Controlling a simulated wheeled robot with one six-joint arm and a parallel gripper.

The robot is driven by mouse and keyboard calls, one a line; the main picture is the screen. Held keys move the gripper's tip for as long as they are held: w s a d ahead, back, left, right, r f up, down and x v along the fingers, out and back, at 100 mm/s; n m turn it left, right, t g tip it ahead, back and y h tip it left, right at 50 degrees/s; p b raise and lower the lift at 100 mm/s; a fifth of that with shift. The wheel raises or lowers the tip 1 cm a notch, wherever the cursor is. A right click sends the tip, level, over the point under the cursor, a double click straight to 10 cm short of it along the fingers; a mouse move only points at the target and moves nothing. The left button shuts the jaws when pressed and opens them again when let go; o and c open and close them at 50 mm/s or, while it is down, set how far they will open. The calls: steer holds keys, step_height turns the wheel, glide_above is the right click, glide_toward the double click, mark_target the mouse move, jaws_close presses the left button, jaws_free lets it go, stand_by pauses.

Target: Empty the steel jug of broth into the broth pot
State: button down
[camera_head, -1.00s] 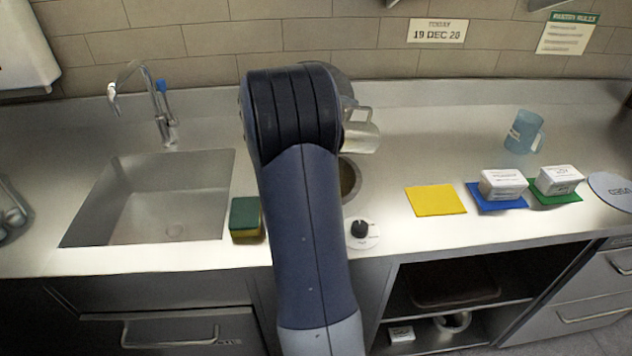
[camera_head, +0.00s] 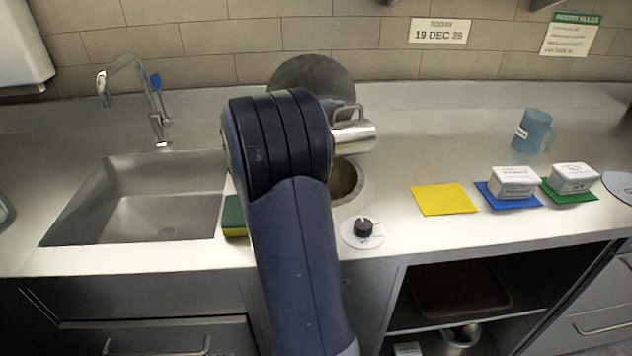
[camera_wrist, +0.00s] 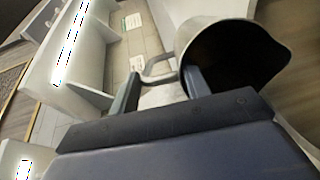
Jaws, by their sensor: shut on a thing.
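The steel jug (camera_head: 356,137) lies on its side in the air above the broth pot (camera_head: 346,183), with its handle upward. In the wrist view the jug (camera_wrist: 192,36) shows its wide, dark mouth; I cannot tell whether any broth is inside. My gripper (camera_wrist: 160,88) is shut on the jug's handle, between its two fingers. In the head view my arm hides the gripper and part of the jug. The broth pot is a round well sunk in the counter, its left part hidden by my arm. No stream of broth can be made out.
A black knob (camera_head: 363,228) sits in front of the pot. A sponge (camera_head: 234,217) and the sink (camera_head: 135,200) are left. A yellow cloth (camera_head: 444,199), two white tubs and a blue jug (camera_head: 533,131) are right. A dark round disc (camera_head: 312,72) stands behind my arm.

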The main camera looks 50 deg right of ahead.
steer(key=b, duration=0.1)
steer(key=a+h+b, duration=0.1)
steer(key=shift+w+a+r+g+h+b, duration=0.15)
steer(key=shift+a+g+h+b, duration=0.05)
steer(key=shift+g+h+b, duration=0.1)
stand_by(0.3)
stand_by(0.6)
